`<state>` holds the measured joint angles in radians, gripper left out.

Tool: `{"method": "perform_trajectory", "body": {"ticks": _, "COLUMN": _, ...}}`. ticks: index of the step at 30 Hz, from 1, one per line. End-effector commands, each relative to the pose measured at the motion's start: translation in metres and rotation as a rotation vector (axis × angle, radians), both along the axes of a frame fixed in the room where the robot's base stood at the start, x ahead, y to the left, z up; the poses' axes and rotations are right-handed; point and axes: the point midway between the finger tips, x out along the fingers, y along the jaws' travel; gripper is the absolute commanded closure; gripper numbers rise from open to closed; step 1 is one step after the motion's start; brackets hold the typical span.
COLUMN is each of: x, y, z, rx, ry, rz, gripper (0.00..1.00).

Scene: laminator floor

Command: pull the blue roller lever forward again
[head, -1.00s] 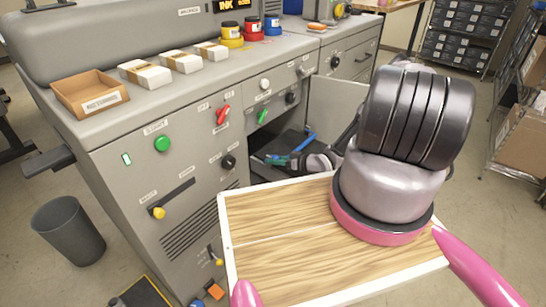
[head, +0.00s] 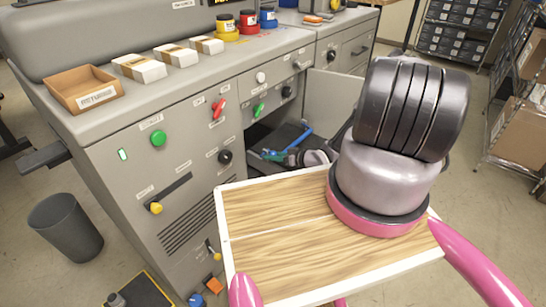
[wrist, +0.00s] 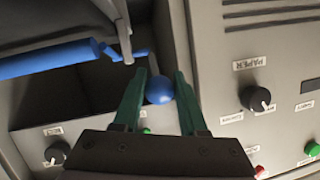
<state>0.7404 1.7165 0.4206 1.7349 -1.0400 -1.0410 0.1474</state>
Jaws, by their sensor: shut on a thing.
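The blue roller lever ends in a round blue knob (wrist: 159,90), which sits between the green fingers of my gripper (wrist: 160,78) in the wrist view. My gripper is shut on this knob. A blue bar (wrist: 45,60) lies to the left, beside a grey bracket.
An open door (head: 335,95) stands right of the bay. A bin (head: 65,228) stands on the floor at left. Paper stacks (head: 140,67) and a cardboard tray (head: 85,90) lie on top.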

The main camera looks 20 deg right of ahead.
Motion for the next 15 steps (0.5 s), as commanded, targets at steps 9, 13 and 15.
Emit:
{"method": "perform_trajectory", "body": {"ticks": 9, "x": 0.0015, "y": -0.0033, "z": -0.0010, "rx": -0.004, "ry": 0.001, "rz": -0.006, "gripper": 0.29}}
{"method": "perform_trajectory", "body": {"ticks": 13, "x": 0.0011, "y": -0.0024, "z": -0.0006, "rx": -0.003, "ry": 0.001, "rz": -0.004, "gripper": 0.29}}
{"method": "perform_trajectory", "body": {"ticks": 15, "x": -0.0001, "y": -0.0035, "z": 0.0001, "rx": -0.003, "ry": 0.001, "rz": -0.004, "gripper": 0.29}}
